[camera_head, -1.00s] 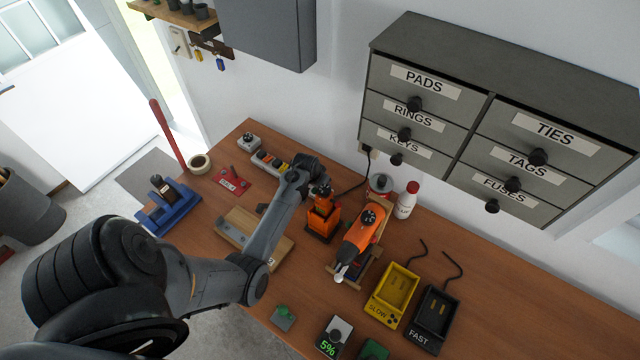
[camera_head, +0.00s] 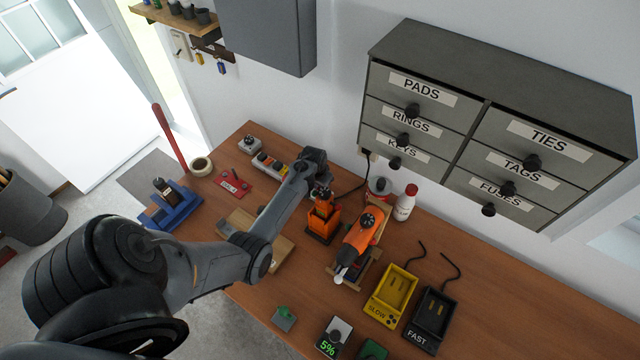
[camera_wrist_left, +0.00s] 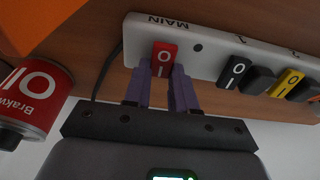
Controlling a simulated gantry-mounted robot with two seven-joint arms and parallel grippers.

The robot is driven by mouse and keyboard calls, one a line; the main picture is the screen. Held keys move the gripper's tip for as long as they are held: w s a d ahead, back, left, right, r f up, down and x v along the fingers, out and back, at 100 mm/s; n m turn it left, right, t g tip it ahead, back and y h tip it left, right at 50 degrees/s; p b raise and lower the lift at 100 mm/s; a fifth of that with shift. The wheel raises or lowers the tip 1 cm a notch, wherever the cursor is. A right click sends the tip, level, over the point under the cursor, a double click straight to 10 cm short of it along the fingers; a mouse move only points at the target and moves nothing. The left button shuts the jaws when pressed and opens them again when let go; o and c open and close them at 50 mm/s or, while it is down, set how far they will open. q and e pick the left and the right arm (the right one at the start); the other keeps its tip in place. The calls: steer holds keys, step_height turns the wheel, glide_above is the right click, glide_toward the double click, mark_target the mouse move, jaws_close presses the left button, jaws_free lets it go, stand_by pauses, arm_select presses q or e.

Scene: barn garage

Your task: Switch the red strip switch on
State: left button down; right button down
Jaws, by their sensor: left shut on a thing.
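The power strip (camera_wrist_left: 218,64) is pale with "MAIN" lettering and runs across the wrist view. Its red switch (camera_wrist_left: 164,54), marked I and O, sits near the lettered end. My left gripper (camera_wrist_left: 163,75) has its two purple fingers at the red switch and is shut on it. Which side of the switch is pressed in I cannot tell. In the head view the strip (camera_head: 256,166) shows only partly at the back of the bench; my left arm hides the red switch and the fingertips. My right gripper is not in view.
A red can (camera_wrist_left: 36,93) stands close on the left of the wrist view. An orange tool (camera_head: 362,238) and an orange holder (camera_head: 322,220) stand by my wrist. Grey drawers (camera_head: 425,125) hang above.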

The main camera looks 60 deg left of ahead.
arm_select(q)
steer(key=shift+w+a+f+g+h, duration=0.15)
steer(key=shift+w+g+h, duration=0.15)
steer(key=shift+g, duration=0.4)
steer(key=shift+f+g+h+b, duration=0.1)
steer(key=shift+g+h+b, duration=0.2)
steer(key=shift+g+b, duration=0.3)
steer(key=c, duration=0.9)
jaws_free()
steer(key=shift+r, duration=0.2)
steer(key=r, duration=1)
steer(key=shift+w+r, duration=0.2)
steer(key=shift+r, duration=0.1)
steer(key=shift+a, duration=0.1)
